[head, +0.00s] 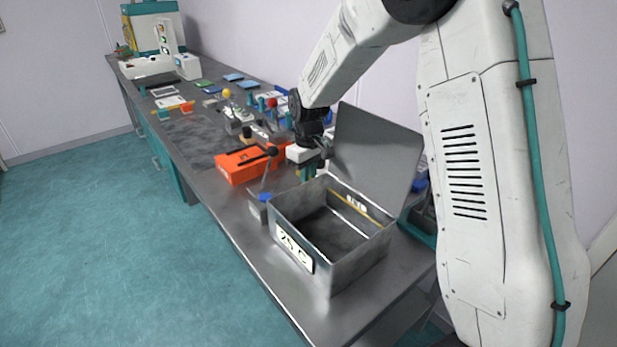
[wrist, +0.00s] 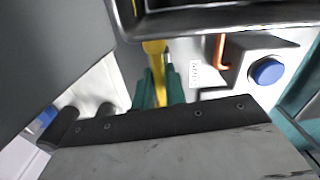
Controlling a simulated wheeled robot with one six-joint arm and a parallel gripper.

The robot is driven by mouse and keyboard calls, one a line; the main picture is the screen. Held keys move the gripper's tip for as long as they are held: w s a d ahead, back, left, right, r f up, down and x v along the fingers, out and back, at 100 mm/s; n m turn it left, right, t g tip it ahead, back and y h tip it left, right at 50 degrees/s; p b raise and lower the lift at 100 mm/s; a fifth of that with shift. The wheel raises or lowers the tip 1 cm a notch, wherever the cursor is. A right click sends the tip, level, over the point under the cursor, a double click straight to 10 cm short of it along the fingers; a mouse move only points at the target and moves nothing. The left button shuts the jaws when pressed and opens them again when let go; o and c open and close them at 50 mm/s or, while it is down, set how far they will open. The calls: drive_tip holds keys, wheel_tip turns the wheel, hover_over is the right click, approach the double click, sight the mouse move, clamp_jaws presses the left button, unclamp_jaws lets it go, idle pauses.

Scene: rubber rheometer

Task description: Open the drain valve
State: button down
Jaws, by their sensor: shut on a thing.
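My gripper (wrist: 160,90) has its green fingers closed around a yellow lever (wrist: 155,47), which I take to be the drain valve handle. The lever's upper part shows beyond the fingertips, beside the edge of the metal tank. In the head view my gripper (head: 308,173) is low at the far left corner of the open metal tank (head: 350,274). The lever itself is hidden there behind the tank corner and the fingers. How far the valve is turned cannot be told.
The tank's raised lid (head: 375,150) stands close right of my gripper. A blue button (wrist: 267,71) and an orange hook-like part (wrist: 221,50) sit beside the lever.

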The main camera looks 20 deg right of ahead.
drive_tip(key=shift+n, duration=0.7)
drive_tip(key=c, duration=1.1)
unclamp_jaws()
drive_tip(key=shift+o, duration=0.2)
drive_tip(key=shift+r, duration=0.1)
wheel_tip(320, 180, up, 7)
drive_tip(key=shift+r, duration=0.35)
drive_tip(key=shift+n, duration=0.3)
